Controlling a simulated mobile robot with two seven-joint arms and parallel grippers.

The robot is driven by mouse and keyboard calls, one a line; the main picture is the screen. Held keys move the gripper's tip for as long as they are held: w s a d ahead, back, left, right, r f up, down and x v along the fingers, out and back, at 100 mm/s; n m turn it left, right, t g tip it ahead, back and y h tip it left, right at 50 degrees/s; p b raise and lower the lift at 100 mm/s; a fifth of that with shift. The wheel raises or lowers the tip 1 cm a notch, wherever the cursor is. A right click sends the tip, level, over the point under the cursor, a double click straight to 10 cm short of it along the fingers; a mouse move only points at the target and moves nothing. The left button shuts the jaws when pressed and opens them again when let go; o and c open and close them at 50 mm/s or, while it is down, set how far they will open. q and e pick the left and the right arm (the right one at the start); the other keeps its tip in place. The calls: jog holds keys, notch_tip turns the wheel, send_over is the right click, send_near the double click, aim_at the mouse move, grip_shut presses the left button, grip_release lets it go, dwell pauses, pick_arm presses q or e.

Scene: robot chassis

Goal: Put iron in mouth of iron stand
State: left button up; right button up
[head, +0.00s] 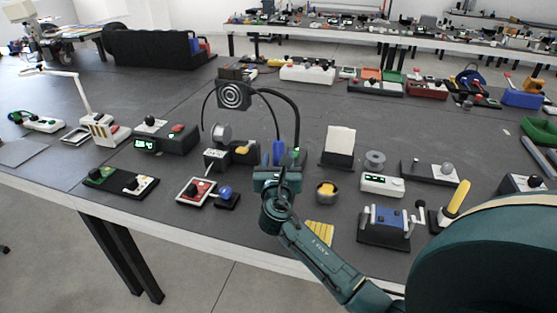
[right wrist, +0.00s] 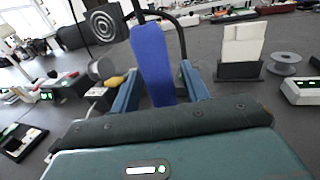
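My right gripper (head: 279,160) reaches over the table with its fingers apart. A blue upright handle-like piece (head: 278,153) shows between the fingers; it also shows in the right wrist view (right wrist: 152,58), with a gap to the right finger. Its lower end is hidden by my gripper; I cannot tell whether it is the iron. Just left stands a small black-and-white unit (head: 215,159) with a grey round part (head: 222,133) and a yellow piece (head: 243,150), possibly the iron stand; no mouth shows clearly. My left gripper is not in view.
A black arched hose (head: 292,108) and a round striped disc (head: 234,95) rise behind my gripper. A white card holder (head: 339,146) stands to the right. A small yellow-topped pot (head: 326,192) and yellow block (head: 320,231) lie nearer.

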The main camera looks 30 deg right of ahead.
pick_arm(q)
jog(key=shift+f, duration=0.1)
pick_arm(e)
jog(key=shift+o, duration=0.4)
jog(key=shift+f, duration=0.1)
jog(key=shift+s+a, duration=0.15)
jog(key=shift+s, duration=0.05)
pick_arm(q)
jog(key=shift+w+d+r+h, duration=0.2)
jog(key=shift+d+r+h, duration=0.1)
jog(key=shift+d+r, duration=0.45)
pick_arm(e)
jog(key=v, duration=1.2)
jog(key=shift+s+a, duration=0.25)
pick_arm(q)
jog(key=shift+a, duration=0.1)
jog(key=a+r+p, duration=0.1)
jog(key=p, duration=0.3)
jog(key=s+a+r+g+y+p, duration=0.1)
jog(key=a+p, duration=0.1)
jog(key=p, duration=0.3)
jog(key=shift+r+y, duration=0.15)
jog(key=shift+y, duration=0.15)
pick_arm(e)
notch_tip(320, 180, up, 10)
